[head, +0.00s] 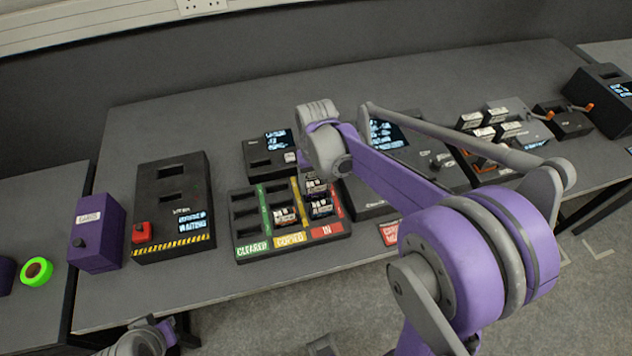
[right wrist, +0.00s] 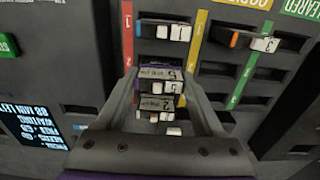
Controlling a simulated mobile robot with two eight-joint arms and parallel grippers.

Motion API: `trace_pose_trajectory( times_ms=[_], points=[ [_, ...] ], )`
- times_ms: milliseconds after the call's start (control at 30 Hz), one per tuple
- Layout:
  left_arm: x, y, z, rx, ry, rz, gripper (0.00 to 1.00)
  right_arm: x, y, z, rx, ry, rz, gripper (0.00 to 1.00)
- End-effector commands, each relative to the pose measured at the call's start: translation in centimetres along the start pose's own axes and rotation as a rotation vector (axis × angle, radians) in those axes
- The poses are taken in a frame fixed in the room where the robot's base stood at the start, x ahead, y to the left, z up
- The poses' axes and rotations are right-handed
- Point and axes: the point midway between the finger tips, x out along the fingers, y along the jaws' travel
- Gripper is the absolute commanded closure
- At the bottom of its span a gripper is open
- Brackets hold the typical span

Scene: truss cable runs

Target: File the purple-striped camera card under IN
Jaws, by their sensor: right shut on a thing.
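My right gripper (head: 316,180) is over the rear of the red IN column of the black card rack (head: 340,229). In the right wrist view the gripper (right wrist: 163,76) is shut on a dark card with a purple stripe (right wrist: 158,69) and white labels. More labelled card edges (right wrist: 157,102) show just below it between the fingers; whether they are separate cards is unclear. Another card (head: 320,208) sits in the front IN slot. An orange-edged card (head: 285,216) sits in the yellow COPIED column. How deep the purple-striped card sits is hidden. My left arm shows at the bottom left; its jaws are unclear.
The green CLEARED column (head: 245,224) looks empty. A black box with a red button (head: 141,232) and a purple box (head: 97,235) stand at the left. A dark screen unit (head: 270,155) is just behind the rack. A block of white-labelled cards (head: 492,122) stands at the right.

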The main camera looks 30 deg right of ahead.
Motion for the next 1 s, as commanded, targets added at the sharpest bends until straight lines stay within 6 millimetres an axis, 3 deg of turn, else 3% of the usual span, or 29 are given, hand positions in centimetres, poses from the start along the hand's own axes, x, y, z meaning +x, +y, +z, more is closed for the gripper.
trace_pose_trajectory(
  times_ms=[1000],
  points=[
    [0.46, 0.00, 0.41, 0.000, -0.003, 0.000, 1.00, 0.68, -0.01, -0.02, 0.000, 0.000, 0.000, 0.87]
  ],
)
